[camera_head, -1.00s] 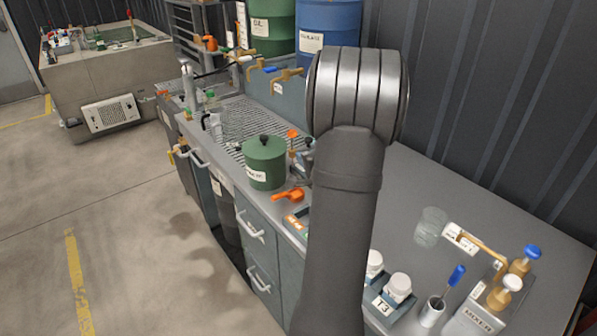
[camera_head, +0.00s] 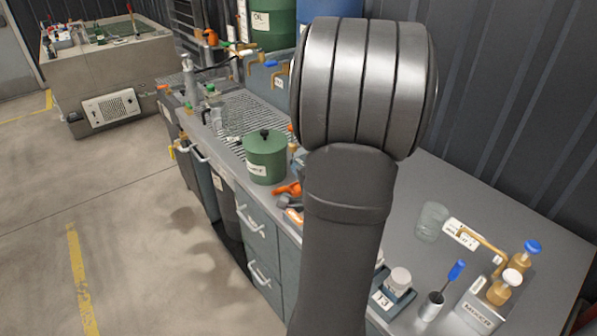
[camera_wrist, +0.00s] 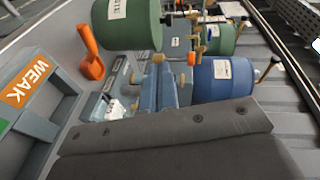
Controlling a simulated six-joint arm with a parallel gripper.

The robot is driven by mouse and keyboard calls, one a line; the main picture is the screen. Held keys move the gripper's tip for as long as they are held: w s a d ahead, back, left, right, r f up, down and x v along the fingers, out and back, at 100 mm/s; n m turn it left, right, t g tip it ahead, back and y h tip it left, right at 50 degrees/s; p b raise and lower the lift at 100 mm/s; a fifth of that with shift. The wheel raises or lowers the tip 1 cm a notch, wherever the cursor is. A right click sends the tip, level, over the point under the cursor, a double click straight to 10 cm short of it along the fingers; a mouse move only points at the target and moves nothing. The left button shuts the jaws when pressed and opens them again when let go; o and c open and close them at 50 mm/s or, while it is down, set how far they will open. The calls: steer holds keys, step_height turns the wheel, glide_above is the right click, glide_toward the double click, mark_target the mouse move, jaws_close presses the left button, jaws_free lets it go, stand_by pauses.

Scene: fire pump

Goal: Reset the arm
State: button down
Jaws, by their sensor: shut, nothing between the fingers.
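In the head view my raised arm hides the gripper. A green lidded pot (camera_head: 265,157) stands on the counter left of my arm. It also shows at the top of the wrist view (camera_wrist: 125,22). An orange tool (camera_wrist: 90,52) lies beside the pot, apart from the fingers.
A blue drum (camera_wrist: 222,78) and a WEAK tray (camera_wrist: 30,75) show in the wrist view.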

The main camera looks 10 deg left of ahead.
steer(key=w+d+f, duration=0.1)
steer(key=w+d, duration=0.1)
steer(key=w, duration=0.3)
steer(key=w+d+f, duration=0.1)
steer(key=w+d, duration=0.1)
steer(key=w, duration=0.4)
steer(key=shift+d+f, duration=0.25)
steer(key=shift+a, duration=0.15)
